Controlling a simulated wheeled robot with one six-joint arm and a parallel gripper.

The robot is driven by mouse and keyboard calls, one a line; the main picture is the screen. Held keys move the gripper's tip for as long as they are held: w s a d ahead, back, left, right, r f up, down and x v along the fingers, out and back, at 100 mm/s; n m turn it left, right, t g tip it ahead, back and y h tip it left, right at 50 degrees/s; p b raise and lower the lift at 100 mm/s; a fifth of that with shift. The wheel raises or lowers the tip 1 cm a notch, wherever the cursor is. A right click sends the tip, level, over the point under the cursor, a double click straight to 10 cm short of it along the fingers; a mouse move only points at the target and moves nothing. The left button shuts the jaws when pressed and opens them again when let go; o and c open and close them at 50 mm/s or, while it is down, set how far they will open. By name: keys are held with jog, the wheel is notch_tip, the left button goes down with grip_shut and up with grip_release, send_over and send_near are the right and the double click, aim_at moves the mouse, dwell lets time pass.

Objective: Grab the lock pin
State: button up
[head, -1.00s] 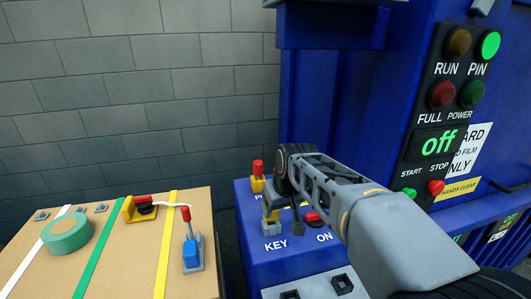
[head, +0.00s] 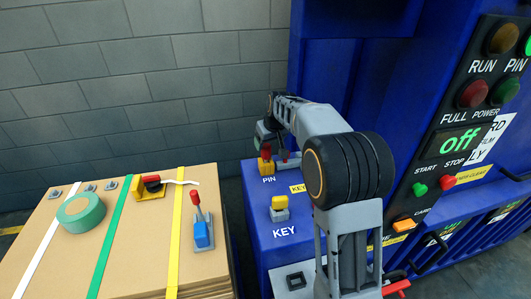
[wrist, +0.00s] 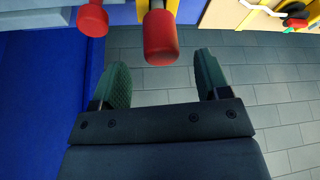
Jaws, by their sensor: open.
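The lock pin (head: 266,153) has a red grip and stands in a yellow holder by the PIN label on the blue console. In the wrist view its red grip (wrist: 162,40) appears upper middle, in front of a yellow part. My gripper (wrist: 163,70) is open and empty, its two dark green fingers pointing toward the red grip, which appears between and just beyond the tips. In the head view my gripper is small and partly hidden by my arm, close to the pin; whether it touches cannot be told.
A second red knob (wrist: 92,18) is left of the grip in the wrist view. A yellow key switch (head: 279,208) sits nearer on the console. A cardboard bale (head: 140,240) with green tape (head: 80,210) and a red-handled tool (head: 200,225) stands left. The control panel (head: 462,140) is right.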

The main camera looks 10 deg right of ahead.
aim_at(267, 145)
jog(key=shift+p+x, duration=1.15)
jog(key=shift+x, duration=1.75)
jog(key=shift+a, duration=0.1)
jog(key=shift+c, duration=0.3)
jog(key=c, duration=1)
jog(key=shift+r, duration=0.15)
